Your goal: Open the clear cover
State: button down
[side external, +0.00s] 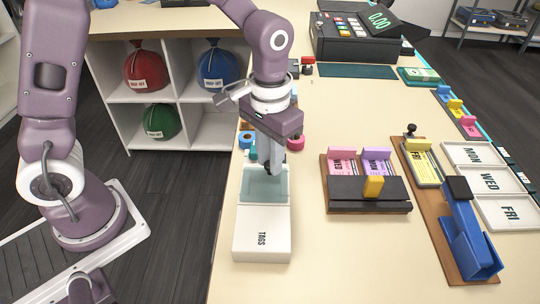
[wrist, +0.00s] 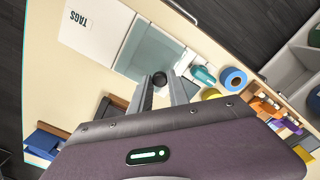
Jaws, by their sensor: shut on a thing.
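The white box marked TAGS (side external: 262,232) stands along the left edge of the table. Its rear half carries the clear cover (side external: 262,189), a see-through greenish panel; the white top with the label is in front of it. In the wrist view the clear cover (wrist: 158,52) lies beside the white top, with a black knob (wrist: 159,78) near its edge. My gripper (side external: 270,172) points down over the cover's far part. Its two fingers (wrist: 162,82) are closed around the black knob. I cannot tell whether the cover is raised.
A dark card holder (side external: 368,195) with pink and purple cards stands to the right. Beyond it are a wooden board (side external: 417,195) with a blue device and white day trays (side external: 490,182). Blue tape (wrist: 233,79) is close by the box. The table between box and holder is clear.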

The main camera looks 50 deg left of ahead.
dwell(0.8)
jog(key=s+d, duration=0.6)
jog(key=shift+s+d, duration=0.3)
jog(key=shift+d, duration=0.05)
jog(key=c, duration=1.3)
grip_release()
jog(key=shift+o, duration=0.2)
notch_tip(320, 180, up, 7)
jog(key=s+a+r+t, duration=0.2)
jog(key=s+a+r, duration=0.1)
jog(key=s+a, duration=0.2)
jog(key=s+a+r+t, duration=0.3)
jog(key=s+a+r, duration=0.1)
jog(key=a, duration=0.5)
jog(key=shift+s+a+r+t, duration=0.15)
jog(key=shift+s+a+t, duration=0.15)
jog(key=shift+s, duration=0.5)
